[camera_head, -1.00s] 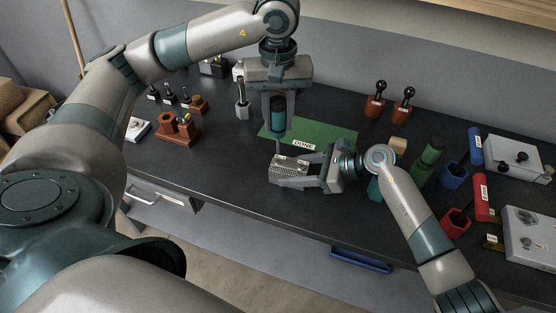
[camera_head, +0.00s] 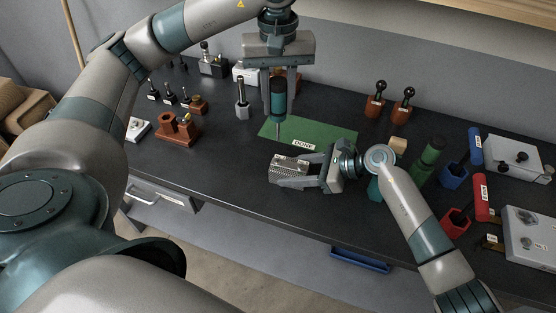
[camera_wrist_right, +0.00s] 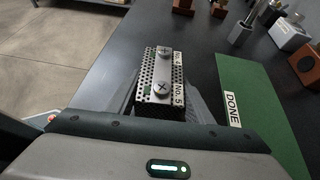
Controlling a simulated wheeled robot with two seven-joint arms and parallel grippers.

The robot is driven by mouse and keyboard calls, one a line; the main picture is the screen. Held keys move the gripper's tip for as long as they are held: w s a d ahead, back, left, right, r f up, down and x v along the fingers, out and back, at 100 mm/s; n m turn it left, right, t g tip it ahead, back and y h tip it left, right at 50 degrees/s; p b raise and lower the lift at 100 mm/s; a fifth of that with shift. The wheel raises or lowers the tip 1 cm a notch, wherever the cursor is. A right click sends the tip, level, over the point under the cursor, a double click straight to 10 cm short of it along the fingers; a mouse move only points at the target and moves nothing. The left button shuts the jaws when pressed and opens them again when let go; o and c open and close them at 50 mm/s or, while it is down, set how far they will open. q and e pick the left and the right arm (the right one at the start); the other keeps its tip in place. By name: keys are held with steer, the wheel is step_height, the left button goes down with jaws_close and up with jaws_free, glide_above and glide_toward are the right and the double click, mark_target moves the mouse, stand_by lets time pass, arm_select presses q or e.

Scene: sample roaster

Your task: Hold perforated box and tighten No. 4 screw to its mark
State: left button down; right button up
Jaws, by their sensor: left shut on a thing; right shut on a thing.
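The perforated box (camera_head: 284,167), a small metal box with holes, is at the front edge of the green mat in the head view. My right gripper (camera_head: 300,171) is shut on it. In the right wrist view the box (camera_wrist_right: 150,77) shows two cross-slot screws: the far screw (camera_wrist_right: 164,51) beside a partly readable label and the near screw (camera_wrist_right: 161,89) beside "No. 5". My left gripper (camera_head: 278,90) is shut on a screwdriver (camera_head: 278,103) with a teal and black handle. It points down, its tip apart from the box. Screw marks are too small to tell.
The green mat (camera_head: 325,133) marked "DONE" lies behind the box. A grey holder (camera_head: 242,109) with an upright tool stands to its left. Red-brown holders (camera_head: 375,107) stand at the back right. Blue, red and green items crowd the right side. The front left bench is clear.

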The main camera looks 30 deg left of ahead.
stand_by(0.3)
steer(key=o, duration=1.4)
steer(key=shift+c, duration=0.2)
steer(key=shift+d, duration=0.1)
steer(key=shift+v, duration=3.7)
